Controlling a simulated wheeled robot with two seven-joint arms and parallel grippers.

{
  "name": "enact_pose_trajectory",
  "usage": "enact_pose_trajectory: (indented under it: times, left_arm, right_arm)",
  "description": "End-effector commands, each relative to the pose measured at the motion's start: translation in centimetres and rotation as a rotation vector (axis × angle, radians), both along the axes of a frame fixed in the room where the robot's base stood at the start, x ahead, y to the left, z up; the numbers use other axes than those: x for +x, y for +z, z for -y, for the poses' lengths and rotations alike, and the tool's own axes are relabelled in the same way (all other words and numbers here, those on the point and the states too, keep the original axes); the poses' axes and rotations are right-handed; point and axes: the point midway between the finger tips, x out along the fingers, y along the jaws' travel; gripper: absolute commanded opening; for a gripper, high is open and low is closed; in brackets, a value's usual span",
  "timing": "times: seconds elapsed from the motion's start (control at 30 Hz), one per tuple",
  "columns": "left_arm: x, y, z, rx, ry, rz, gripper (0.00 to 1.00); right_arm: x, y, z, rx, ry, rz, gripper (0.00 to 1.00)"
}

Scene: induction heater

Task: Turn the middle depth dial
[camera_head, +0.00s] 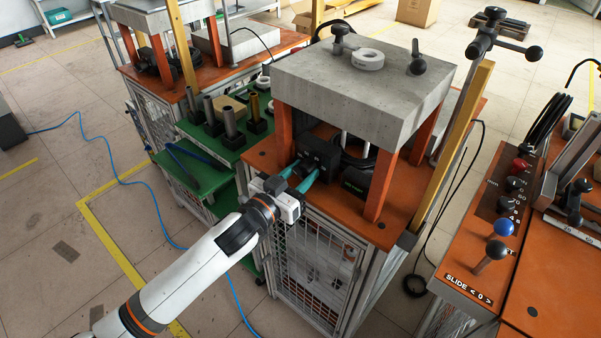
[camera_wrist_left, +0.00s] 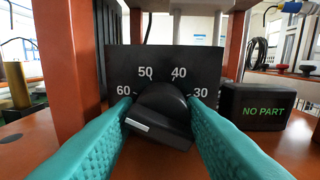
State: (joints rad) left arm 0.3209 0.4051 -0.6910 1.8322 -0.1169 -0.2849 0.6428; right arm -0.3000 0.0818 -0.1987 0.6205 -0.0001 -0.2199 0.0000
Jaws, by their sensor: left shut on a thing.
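The black dial (camera_wrist_left: 163,108) sits on the front of a black panel marked 60, 50, 40 and 30 (camera_wrist_left: 155,60). A white mark on the dial's handle lies at its lower left. The panel also shows in the head view (camera_head: 319,152), under the grey slab of the middle heater. My left gripper (camera_head: 304,172) reaches in between the orange posts from the front left. Its teal fingers stand on both sides of the dial in the left wrist view (camera_wrist_left: 160,104) and are shut on it. My right gripper is in neither view.
A black box reading NO PART (camera_wrist_left: 263,107) stands right of the panel. Orange posts (camera_head: 383,186) and a grey slab (camera_head: 365,85) frame the space. A green bench (camera_head: 205,145) with several cylinders is at left. A console with knobs (camera_head: 478,215) is at right.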

Motion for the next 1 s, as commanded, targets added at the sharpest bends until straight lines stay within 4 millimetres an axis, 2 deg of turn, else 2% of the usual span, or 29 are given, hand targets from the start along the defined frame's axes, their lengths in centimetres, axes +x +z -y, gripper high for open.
enact_pose_trajectory:
  times: [0.7, 1.0]
  left_arm:
    - [-0.1, -0.1, 0.1, 0.38, -0.002, 0.272, 0.14]
    - [-0.1, -0.2, 0.1, 0.461, -0.004, 0.331, 0.14]
  right_arm:
    - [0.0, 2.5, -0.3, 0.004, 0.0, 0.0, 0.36]
    - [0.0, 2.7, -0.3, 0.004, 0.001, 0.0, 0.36]
